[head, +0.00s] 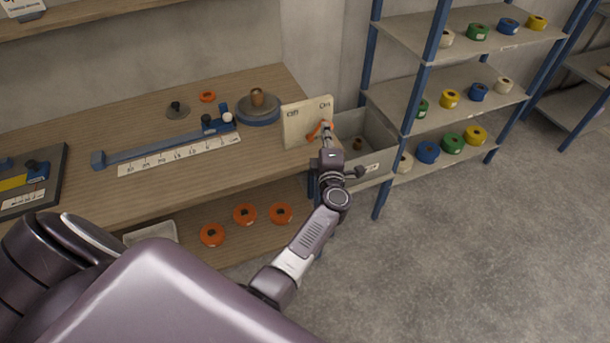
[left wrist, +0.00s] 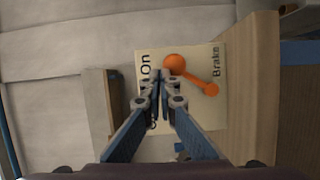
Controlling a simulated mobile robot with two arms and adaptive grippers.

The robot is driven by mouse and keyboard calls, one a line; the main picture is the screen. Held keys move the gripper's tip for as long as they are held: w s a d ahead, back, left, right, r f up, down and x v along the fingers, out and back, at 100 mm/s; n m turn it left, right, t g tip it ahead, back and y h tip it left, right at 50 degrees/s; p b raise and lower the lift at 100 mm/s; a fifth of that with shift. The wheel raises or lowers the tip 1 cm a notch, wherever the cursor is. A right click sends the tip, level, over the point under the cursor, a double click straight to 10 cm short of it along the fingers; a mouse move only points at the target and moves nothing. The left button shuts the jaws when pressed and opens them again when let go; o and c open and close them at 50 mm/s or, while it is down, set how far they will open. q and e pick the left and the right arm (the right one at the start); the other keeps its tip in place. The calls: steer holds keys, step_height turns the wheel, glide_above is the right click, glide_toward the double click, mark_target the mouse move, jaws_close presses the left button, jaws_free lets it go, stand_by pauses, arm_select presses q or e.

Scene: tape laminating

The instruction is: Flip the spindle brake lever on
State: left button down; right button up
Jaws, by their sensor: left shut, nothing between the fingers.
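The spindle brake is a cream panel (head: 293,129) at the right end of the workbench, with an orange lever (head: 314,132) on its face. In the left wrist view, the panel (left wrist: 207,60) reads "On" and "Brake"; another label is mostly hidden behind my fingers. The lever's ball (left wrist: 174,62) leans from its pivot toward the "On" label. My left gripper (head: 326,128) is at the panel, shut and empty. In the left wrist view its fingertips (left wrist: 160,80) are right beside the ball; I cannot tell whether they touch it. My right gripper is not in view.
A grey bin (head: 378,165) stands right of the panel, close to my left wrist. The spindle base (head: 258,108) and a ruler strip (head: 180,155) are on the bench (head: 100,195). Orange rolls (head: 245,214) lie on the shelf below. A shelf rack (head: 475,100) with coloured tapes stands right.

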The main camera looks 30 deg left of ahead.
arm_select(q)
steer(key=s+a+f+n+t+y+b, duration=0.1)
steer(key=s+a+f+n+b, duration=0.2)
steer(key=s+b, duration=0.35)
steer(key=s+a+f+n+y+b, duration=0.1)
steer(key=s+a+f+n+b, duration=0.25)
steer(key=b, duration=0.65)
steer(key=r+v, duration=0.2)
steer(key=v, duration=0.9)
steer(key=d+f+m+h, duration=0.5)
steer(key=f+m, duration=0.4)
steer(key=f, duration=0.3)
steer(key=d+f+m+h, duration=0.5)
steer(key=f+m, duration=0.4)
steer(key=f, duration=0.3)
steer(key=shift+w+p, duration=0.25)
steer(key=shift+p, duration=0.15)
